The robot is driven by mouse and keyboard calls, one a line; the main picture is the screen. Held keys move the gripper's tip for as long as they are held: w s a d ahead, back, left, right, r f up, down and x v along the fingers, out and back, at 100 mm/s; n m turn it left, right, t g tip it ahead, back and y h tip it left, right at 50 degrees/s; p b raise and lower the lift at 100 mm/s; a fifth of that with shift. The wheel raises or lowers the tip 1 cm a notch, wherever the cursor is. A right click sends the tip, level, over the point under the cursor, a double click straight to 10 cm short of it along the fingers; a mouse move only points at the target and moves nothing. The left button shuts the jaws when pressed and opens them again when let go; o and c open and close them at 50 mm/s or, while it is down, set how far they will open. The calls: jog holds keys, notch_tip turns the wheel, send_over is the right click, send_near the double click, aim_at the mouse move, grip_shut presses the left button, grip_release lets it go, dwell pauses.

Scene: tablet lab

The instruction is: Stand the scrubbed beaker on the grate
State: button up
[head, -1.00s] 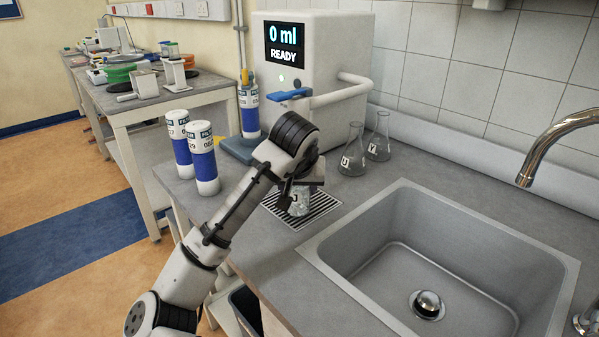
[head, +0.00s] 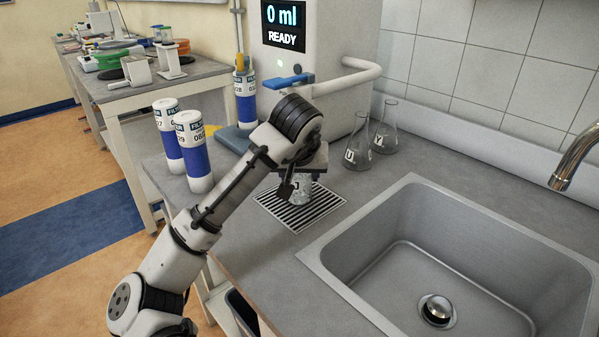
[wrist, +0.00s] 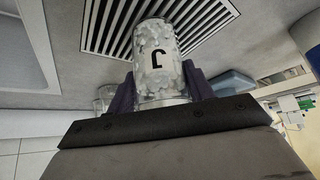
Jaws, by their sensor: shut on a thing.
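My gripper (head: 301,180) is shut on a clear glass beaker (head: 300,190) marked with a dark letter. In the wrist view the beaker (wrist: 157,65) sits between the two dark fingers, with whitish speckling on its glass. The grate (head: 299,213) is a black and white slatted panel on the counter, left of the sink. In the head view the beaker is over the grate's middle and looks upright. The grate (wrist: 105,25) also shows behind the beaker in the wrist view. I cannot tell whether the beaker's base touches it.
Two glass flasks (head: 358,145) (head: 386,135) stand right of the dispenser (head: 330,60), which reads 0 ml READY. White and blue filter cylinders (head: 194,155) stand left of the grate. The steel sink (head: 320,253) is at the right. Bare counter lies between flasks and sink.

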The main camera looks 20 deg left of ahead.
jog(key=shift+f, duration=0.25)
jog(key=o, duration=1)
jog(key=shift+r, duration=0.15)
jog(key=shift+r, duration=0.2)
jog(key=v, duration=1.1)
jog(key=shift+s+r, duration=0.25)
